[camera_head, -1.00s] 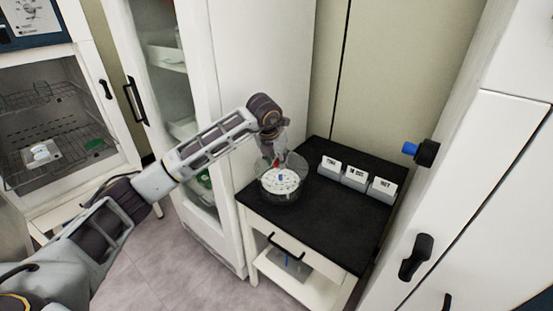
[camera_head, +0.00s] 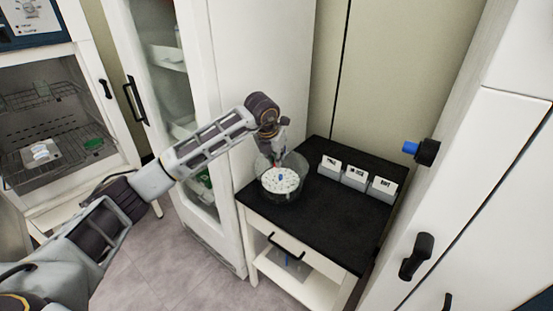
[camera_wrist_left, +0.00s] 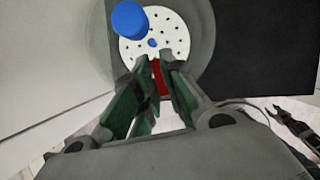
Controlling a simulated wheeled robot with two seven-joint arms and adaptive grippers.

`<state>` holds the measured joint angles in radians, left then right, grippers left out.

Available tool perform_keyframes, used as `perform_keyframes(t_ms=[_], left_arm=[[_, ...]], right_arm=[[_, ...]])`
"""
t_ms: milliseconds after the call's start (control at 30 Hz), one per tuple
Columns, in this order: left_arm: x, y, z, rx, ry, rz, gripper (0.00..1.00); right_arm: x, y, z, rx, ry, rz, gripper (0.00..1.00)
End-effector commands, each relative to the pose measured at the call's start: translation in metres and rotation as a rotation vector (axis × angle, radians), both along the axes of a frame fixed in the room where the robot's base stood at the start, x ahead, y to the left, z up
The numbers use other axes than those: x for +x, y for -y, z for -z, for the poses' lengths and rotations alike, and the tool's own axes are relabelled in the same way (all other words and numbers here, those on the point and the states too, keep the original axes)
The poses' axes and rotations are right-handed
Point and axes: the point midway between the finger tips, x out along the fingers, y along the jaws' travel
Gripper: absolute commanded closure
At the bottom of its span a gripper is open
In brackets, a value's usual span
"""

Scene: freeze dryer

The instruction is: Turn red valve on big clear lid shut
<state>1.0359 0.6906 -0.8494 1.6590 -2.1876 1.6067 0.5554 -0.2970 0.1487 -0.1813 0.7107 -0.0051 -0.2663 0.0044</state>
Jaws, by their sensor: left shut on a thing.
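The big clear lid (camera_head: 300,172) stands on the black top of a small table, with a white perforated disc (camera_head: 271,183) and a blue knob (camera_head: 281,177) showing through it. My left gripper (camera_head: 279,157) is at the lid's far left side. In the left wrist view, the fingers (camera_wrist_left: 156,67) are shut on the red valve (camera_wrist_left: 160,80), which shows as a red strip between the green inner pads. In the head view the valve is hidden by the gripper. The lid's rim (camera_wrist_left: 207,45) also shows in the wrist view.
Three labelled grey boxes (camera_head: 355,176) stand in a row at the back of the black tabletop (camera_head: 335,218). The top's front right is clear. White cabinets flank it; a blue-tipped black knob (camera_head: 422,150) juts from the right one. A blue cap (camera_wrist_left: 129,19) shows in the wrist view.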

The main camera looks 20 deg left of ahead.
Motion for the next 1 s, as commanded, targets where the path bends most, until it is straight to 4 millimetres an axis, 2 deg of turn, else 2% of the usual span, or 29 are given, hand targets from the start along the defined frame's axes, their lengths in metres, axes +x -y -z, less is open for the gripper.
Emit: perform_keyframes(t_ms=[200,500,1000], left_arm=[[0.001,-0.001,0.0,0.0,0.002,0.106,1.0],[0.001,-0.002,0.0,0.0,0.002,0.306,1.0],[0.002,-0.003,-0.001,-0.001,0.002,0.642,1.0]], right_arm=[[0.02,-0.01,0.001,0.01,0.02,0.002,0.6],[0.035,-0.019,0.0,0.02,0.034,0.004,0.6],[0.028,-0.015,0.0,0.014,0.021,0.004,0.6]])
